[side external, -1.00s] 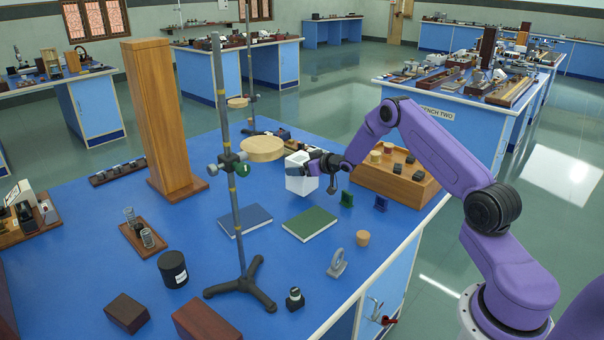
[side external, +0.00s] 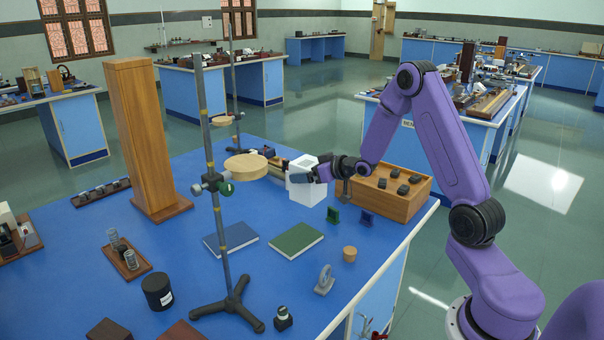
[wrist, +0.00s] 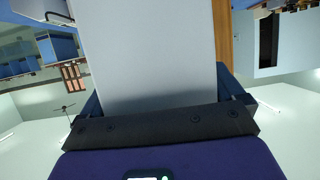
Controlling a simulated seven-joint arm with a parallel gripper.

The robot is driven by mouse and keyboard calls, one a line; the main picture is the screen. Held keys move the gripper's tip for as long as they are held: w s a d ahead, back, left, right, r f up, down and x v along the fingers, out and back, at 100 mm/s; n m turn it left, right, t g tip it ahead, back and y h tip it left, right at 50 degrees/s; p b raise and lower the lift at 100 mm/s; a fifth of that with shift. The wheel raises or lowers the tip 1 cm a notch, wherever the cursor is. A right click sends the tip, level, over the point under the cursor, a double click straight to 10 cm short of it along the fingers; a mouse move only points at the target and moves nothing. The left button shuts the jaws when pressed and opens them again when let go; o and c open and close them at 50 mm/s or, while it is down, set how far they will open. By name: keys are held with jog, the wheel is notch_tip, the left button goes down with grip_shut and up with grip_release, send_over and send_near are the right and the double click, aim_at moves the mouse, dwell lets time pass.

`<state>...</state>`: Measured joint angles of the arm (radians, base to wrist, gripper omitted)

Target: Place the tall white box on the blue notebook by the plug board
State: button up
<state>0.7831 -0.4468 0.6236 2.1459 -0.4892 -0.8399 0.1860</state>
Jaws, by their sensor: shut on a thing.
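The tall white box (side external: 308,188) is in my gripper (side external: 322,172), roughly upright beside the wooden box with black knobs. Its base appears clear of the bench, but the height is hard to judge. In the wrist view the white box (wrist: 158,50) fills the middle between the fingers of my gripper (wrist: 163,100). A blue notebook (side external: 231,238) lies flat on the blue bench, left of and nearer the camera than the held box. A green notebook (side external: 295,241) lies to its right. Nothing lies on either notebook. I cannot tell which item is the plug board.
A metal stand (side external: 212,150) with a round wooden disc (side external: 246,167) rises left of the held box. The wooden box with black knobs (side external: 400,203) stands to the right. Small green (side external: 333,215) and blue (side external: 367,218) pieces and a wooden cylinder (side external: 349,254) sit nearby.

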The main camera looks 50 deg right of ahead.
jog(key=w+a+r+n+y, duration=0.2)
jog(key=a+n+y, duration=0.2)
jog(key=a, duration=1.5)
jog(key=w+f, duration=1.2)
jog(key=w, duration=0.1)
jog(key=shift+w+a+f+g, duration=0.2)
jog(key=shift+w+g, duration=0.15)
jog(key=shift+g, duration=0.05)
jog(key=shift+f, duration=0.1)
jog(key=o, duration=1)
jog(key=shift+f, duration=0.1)
jog(key=shift+o, duration=0.2)
